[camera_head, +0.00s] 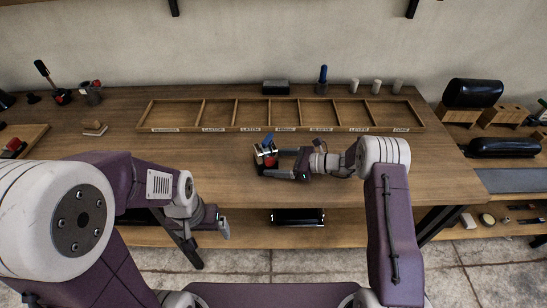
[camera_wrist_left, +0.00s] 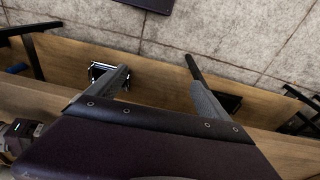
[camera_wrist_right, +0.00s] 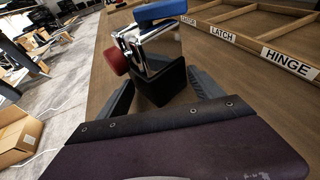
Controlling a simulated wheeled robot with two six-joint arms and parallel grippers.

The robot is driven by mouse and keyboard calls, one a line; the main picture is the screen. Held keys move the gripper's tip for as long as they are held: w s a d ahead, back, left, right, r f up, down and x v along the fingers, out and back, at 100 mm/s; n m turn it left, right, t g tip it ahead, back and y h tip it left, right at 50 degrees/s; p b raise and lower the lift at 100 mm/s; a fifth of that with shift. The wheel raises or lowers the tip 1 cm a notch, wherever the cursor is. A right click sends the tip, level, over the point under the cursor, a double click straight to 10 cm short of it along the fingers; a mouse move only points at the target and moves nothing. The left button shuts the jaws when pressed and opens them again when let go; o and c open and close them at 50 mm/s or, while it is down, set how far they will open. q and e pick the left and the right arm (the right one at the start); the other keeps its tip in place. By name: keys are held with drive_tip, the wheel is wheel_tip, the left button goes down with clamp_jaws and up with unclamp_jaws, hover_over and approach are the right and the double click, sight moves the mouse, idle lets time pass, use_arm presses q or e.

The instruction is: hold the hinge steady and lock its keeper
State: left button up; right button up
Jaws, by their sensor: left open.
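The hinge (camera_head: 266,150) stands on the bench, with shiny metal parts, a red knob and a blue lever on top. In the right wrist view, the blue lever (camera_wrist_right: 160,11), red knob (camera_wrist_right: 116,61) and black base block (camera_wrist_right: 163,86) show close up. My right gripper (camera_head: 277,163) is at the block, one finger on each side. Its fingertips are partly hidden by the block, so I cannot tell if they press on it. My left gripper (camera_head: 223,229) is open and empty, low in front of the bench's front edge, away from the hinge. The left wrist view shows its spread fingers (camera_wrist_left: 157,62).
A wooden tray (camera_head: 429,128) with labelled compartments, LATCH and HINGE among them, lies behind the hinge. A dark box, a blue-handled tool (camera_head: 322,80) and small grey cylinders stand behind it. A lower shelf (camera_head: 245,226) holds a dark shiny object (camera_head: 298,217).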

drive_tip(key=c, duration=0.7)
